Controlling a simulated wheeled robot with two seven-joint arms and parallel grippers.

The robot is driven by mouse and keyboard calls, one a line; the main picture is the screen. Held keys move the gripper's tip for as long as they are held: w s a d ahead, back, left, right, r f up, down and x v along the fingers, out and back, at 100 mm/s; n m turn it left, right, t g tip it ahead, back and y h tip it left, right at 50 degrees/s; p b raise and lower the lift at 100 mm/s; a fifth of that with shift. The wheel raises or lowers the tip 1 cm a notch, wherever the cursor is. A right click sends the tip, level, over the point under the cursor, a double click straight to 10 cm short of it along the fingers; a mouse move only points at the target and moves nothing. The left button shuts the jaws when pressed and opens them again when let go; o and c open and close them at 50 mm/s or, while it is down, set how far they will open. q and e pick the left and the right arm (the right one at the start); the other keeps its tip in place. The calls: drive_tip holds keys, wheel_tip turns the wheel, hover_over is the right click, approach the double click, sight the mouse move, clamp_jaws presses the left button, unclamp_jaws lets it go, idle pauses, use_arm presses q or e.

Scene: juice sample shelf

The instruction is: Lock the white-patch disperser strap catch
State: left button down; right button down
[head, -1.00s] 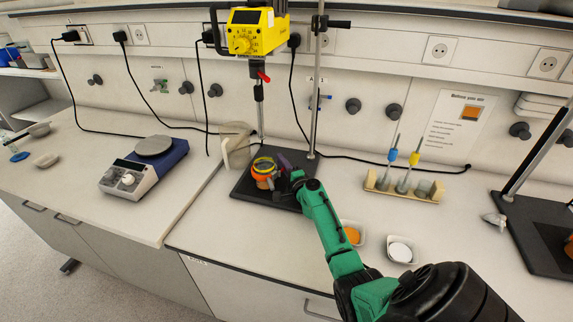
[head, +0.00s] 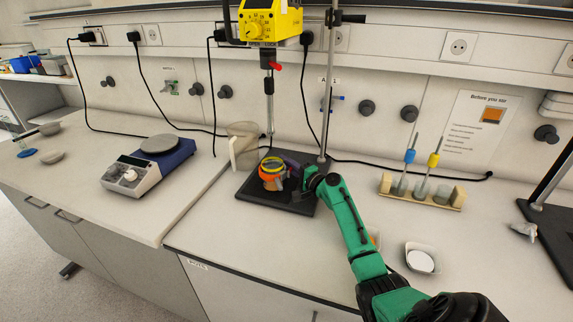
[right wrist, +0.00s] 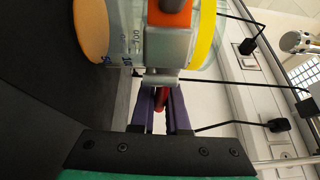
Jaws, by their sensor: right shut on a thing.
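The yellow disperser (head: 268,20) hangs on a stand over a black base plate (head: 250,193). A glass beaker with an orange strap and a yellow ring (head: 272,172) stands on that plate, below the shaft. My right gripper (head: 290,170) reaches it from the right. In the right wrist view, the purple fingers (right wrist: 163,98) are shut on a small red catch lever (right wrist: 162,101) at a grey metal bracket (right wrist: 168,50) beside the glass. An orange block (right wrist: 170,12) sits on the bracket. I see no white patch, and I cannot tell whether the catch is locked. My left gripper is out of view.
A clear plastic jug (head: 241,146) stands behind the plate. A hotplate (head: 148,165) is at left. A wooden rack (head: 422,196) with tubes and a white dish (head: 421,258) are at right. Another stand is at the far right edge.

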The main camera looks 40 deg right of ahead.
drive_tip(key=c, duration=0.9)
unclamp_jaws()
drive_tip(key=shift+w+r, duration=0.1)
drive_tip(key=shift+r, duration=0.15)
drive_tip(key=shift+a+f, duration=0.1)
drive_tip(key=shift+f, duration=0.05)
drive_tip(key=s, duration=0.2)
drive_tip(key=s+p, duration=0.1)
drive_tip(key=s, duration=0.3)
drive_tip(key=shift+s+d+f+p, duration=0.2)
drive_tip(key=shift+s+d+p, duration=0.1)
drive_tip(key=shift+d, duration=0.05)
drive_tip(key=s, duration=0.8)
drive_tip(key=shift+d+f, duration=0.1)
drive_tip(key=shift+d, duration=0.3)
drive_tip(key=shift+w, duration=0.1)
